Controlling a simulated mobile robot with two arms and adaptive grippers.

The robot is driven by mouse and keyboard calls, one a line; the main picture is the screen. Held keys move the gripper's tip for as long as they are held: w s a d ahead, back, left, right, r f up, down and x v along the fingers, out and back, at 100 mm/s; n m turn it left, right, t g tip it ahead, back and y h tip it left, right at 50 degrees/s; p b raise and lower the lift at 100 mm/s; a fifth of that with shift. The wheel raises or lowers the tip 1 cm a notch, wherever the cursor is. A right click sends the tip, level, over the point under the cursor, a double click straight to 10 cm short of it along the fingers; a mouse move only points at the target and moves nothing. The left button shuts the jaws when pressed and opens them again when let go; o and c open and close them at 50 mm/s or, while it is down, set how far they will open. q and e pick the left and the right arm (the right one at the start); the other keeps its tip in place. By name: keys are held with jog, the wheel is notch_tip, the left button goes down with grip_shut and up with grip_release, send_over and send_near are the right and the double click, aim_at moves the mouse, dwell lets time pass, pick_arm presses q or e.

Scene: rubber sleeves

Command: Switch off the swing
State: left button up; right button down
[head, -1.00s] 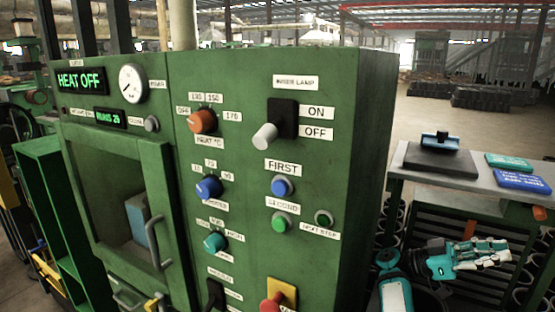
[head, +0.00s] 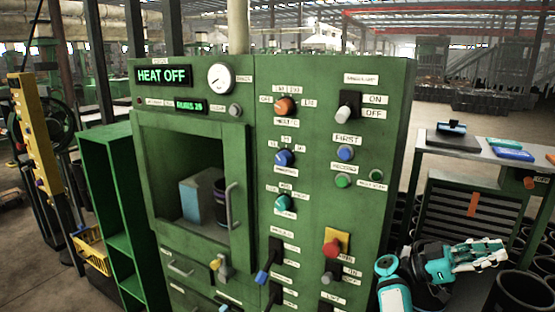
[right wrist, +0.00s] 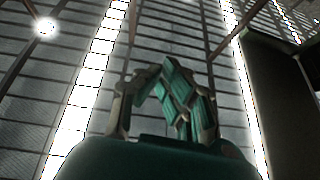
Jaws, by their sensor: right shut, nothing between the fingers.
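The green machine panel (head: 235,190) fills the middle of the head view, with several knobs and lever switches. I cannot read which control is labelled for the swing. Low on the panel are a black switch with a blue-tipped lever (head: 262,277) and a black switch with a grey lever (head: 327,278). Further controls below are cut off by the frame edge. My right gripper (head: 492,253) is shut and empty, right of the panel and apart from it. In the right wrist view its fingers (right wrist: 180,92) point towards the roof. My left gripper is not in view.
A lamp switch (head: 348,105) is at the panel's upper right. A red button on a yellow plate (head: 334,243) sits lower. A side table (head: 465,150) with coloured items stands at right, near my right arm. A green shelf (head: 112,205) stands at left. The display (head: 163,75) reads HEAT OFF.

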jog(key=w+a+f+n+t+y, duration=0.3)
jog(key=w+f+n+t, duration=0.2)
jog(key=f+n+t, duration=0.8)
jog(key=w+a+f+n+t+y, duration=0.35)
jog(key=w+f+n+t, duration=0.4)
jog(key=t, duration=0.85)
jog(key=s+a+f+n+g+y, duration=0.1)
jog(key=s+a+f+n+y, duration=0.2)
jog(key=f, duration=0.5)
jog(key=s+a+f+n+y, duration=0.1)
jog(key=s+a+f+y, duration=0.1)
jog(key=f+y, duration=0.45)
jog(key=s+a+f+n+g+y, duration=0.1)
jog(key=s+a+f+n+y, duration=0.15)
jog(key=f, duration=0.65)
jog(key=s+a+f+g+y, duration=0.2)
jog(key=s+a+f+g, duration=0.15)
jog(key=s+f, duration=0.8)
jog(key=s+a+f+g+y, duration=0.2)
jog(key=s+f+g, duration=0.3)
jog(key=s+f, duration=0.65)
jog(key=s+f+g, duration=0.3)
jog(key=s, duration=1)
jog(key=s+f+m+g, duration=0.1)
jog(key=s+f+g, duration=0.2)
jog(key=s, duration=1.1)
jog(key=shift+s+d+f+g+h, duration=0.15)
jog(key=shift+d+f+g+h, duration=0.1)
jog(key=shift+d+g+h, duration=0.15)
